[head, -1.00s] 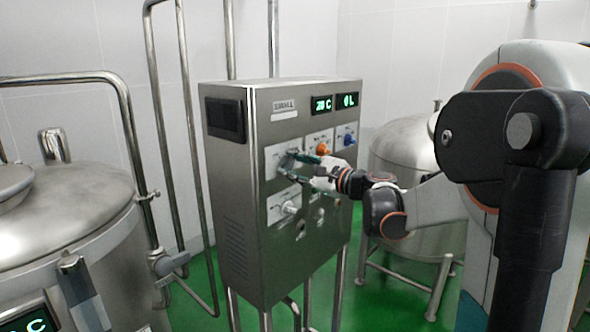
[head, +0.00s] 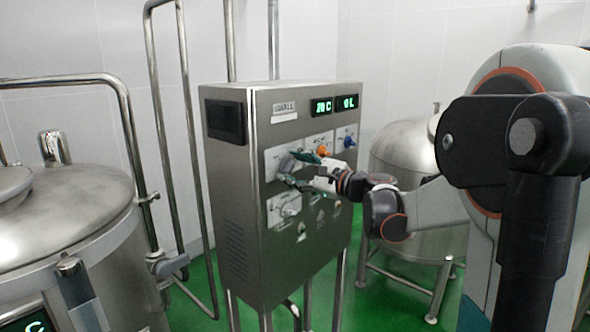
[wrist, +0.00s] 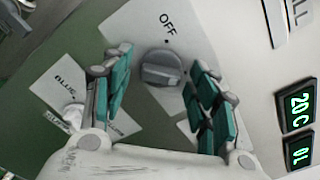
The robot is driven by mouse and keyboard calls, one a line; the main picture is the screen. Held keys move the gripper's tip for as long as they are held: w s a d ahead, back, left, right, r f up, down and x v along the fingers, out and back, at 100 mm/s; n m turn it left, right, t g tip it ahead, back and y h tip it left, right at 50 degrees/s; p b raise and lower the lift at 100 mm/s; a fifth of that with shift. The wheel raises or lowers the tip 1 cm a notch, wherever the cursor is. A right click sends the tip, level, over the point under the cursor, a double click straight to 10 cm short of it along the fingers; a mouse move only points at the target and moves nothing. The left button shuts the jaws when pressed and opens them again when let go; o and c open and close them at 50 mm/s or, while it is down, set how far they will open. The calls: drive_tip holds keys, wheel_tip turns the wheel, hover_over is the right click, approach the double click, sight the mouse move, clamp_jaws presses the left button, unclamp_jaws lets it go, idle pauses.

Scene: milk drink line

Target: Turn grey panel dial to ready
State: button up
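The grey dial (wrist: 161,70) sits on a white plate marked OFF in the wrist view, on the front of the steel panel box (head: 232,210). In the head view the grey dial (head: 287,164) is at the panel's upper left, partly beside my fingers. My gripper (wrist: 160,92) has its green-padded fingers spread, one on each side of the dial. A clear gap shows between the pads and the dial, so it is not gripped. The dial's pointer direction and any ready mark are hard to make out.
An orange knob (head: 322,152) and a blue knob (head: 348,141) are to the right on the panel. A lower white plate with a lever (head: 290,209) lies below. Green displays (head: 321,106) read 20 C and 0 L. Steel tanks (head: 65,215) stand on both sides.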

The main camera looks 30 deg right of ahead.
drive_tip(key=v, duration=1.2)
idle(0.3)
